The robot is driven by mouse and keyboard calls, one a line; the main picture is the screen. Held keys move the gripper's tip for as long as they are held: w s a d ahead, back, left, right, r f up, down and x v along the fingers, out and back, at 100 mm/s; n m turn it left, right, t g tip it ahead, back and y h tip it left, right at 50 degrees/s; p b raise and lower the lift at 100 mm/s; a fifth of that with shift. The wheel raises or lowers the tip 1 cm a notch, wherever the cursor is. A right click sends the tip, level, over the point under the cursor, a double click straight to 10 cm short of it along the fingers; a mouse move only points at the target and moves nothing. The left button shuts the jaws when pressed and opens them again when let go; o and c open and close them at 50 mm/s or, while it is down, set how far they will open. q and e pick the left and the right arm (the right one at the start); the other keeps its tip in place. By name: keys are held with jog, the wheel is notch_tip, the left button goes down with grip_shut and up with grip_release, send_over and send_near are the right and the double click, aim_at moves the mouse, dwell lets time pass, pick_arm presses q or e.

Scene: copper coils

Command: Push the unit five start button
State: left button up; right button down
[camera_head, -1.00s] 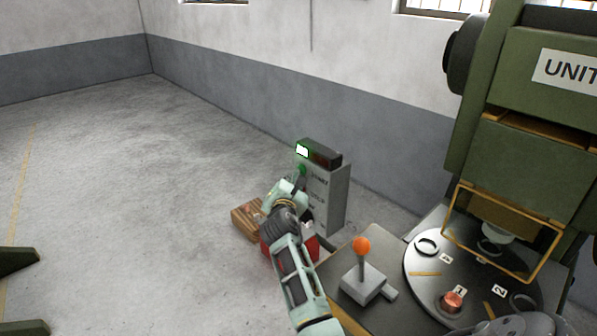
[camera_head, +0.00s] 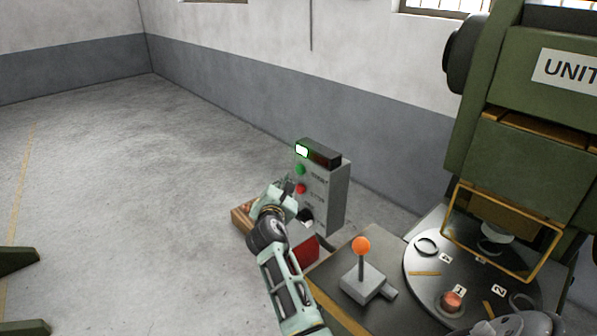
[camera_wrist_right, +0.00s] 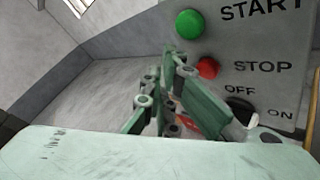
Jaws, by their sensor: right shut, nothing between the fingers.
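A grey control box (camera_head: 325,195) stands beside the press table, with a lit green-edged lamp at its top. Its green start button (camera_head: 300,169) is in plain view above the red stop button (camera_head: 300,188). In the right wrist view the green button (camera_wrist_right: 190,24) sits beside the word START, with the red button (camera_wrist_right: 208,68) below it beside STOP. My right gripper (camera_head: 287,190) is shut and empty, just left of the box and lower than the green button. In the wrist view its fingers (camera_wrist_right: 170,55) point up near the red button, apart from the green one.
The green press (camera_head: 535,165) stands at the right with a dark round table (camera_head: 470,290). An orange-knobbed lever (camera_head: 361,270) stands near the box. A wooden crate (camera_head: 240,217) lies behind my right arm. A black OFF/ON knob (camera_wrist_right: 240,108) sits below STOP.

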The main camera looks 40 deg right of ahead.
jog(key=shift+s+a, duration=0.1)
jog(key=shift+a, duration=1.5)
